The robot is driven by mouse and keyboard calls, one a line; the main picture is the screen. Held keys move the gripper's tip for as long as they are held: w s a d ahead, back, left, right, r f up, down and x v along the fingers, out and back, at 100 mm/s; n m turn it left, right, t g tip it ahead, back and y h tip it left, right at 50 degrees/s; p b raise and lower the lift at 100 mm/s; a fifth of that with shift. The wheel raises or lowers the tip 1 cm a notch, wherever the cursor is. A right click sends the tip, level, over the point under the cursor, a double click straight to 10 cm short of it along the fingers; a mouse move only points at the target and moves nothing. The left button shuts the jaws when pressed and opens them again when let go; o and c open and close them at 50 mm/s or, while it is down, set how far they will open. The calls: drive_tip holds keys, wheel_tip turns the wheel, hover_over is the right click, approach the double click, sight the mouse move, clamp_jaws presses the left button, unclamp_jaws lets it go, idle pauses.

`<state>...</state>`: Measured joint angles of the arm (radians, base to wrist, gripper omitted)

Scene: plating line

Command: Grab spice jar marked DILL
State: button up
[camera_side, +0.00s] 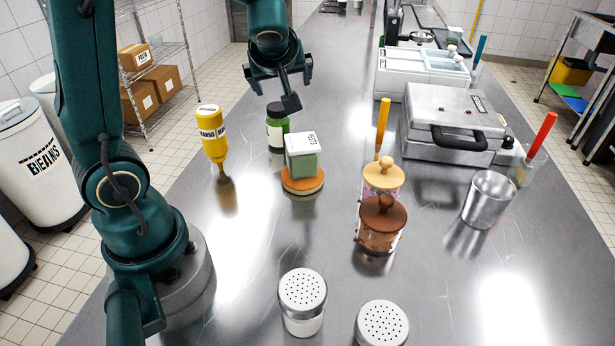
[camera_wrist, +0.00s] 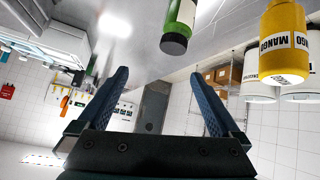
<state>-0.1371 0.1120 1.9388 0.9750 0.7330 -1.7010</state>
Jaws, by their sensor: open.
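A square spice jar (camera_side: 303,163) with green contents and a white lid stands upright on a round cork-coloured coaster (camera_side: 303,186) in the side view. The lid has dark lettering, too small to read surely; it may be DILL. I cannot make this jar out in the wrist view. My gripper (camera_side: 281,83) is open and empty, above and behind the jar, apart from it. In the wrist view its two blue fingers (camera_wrist: 160,78) are spread wide with nothing between them.
A green bottle with a dark lid (camera_side: 277,127) stands close behind the jar; it also shows in the wrist view (camera_wrist: 181,20). A yellow mango bottle (camera_side: 213,135) is left. Two wooden-lidded jars (camera_side: 381,235) stand right, metal shakers (camera_side: 302,300) in front. Counter between is clear.

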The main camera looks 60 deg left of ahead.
sight(278, 108)
drive_tip(key=shift+g, duration=0.8)
drive_tip(key=a+f, duration=0.1)
drive_tip(key=f, duration=0.1)
drive_tip(key=a+f, duration=0.1)
drive_tip(key=f, duration=0.1)
drive_tip(key=w+a+f, duration=0.1)
drive_tip(key=f, duration=0.1)
drive_tip(key=shift+a+f, duration=0.2)
drive_tip(key=shift+f, duration=0.05)
drive_tip(key=shift+x, duration=2.4)
drive_tip(key=shift+s+a, duration=0.1)
drive_tip(key=shift+r, duration=0.1)
clamp_jaws()
drive_tip(key=shift+r, duration=0.1)
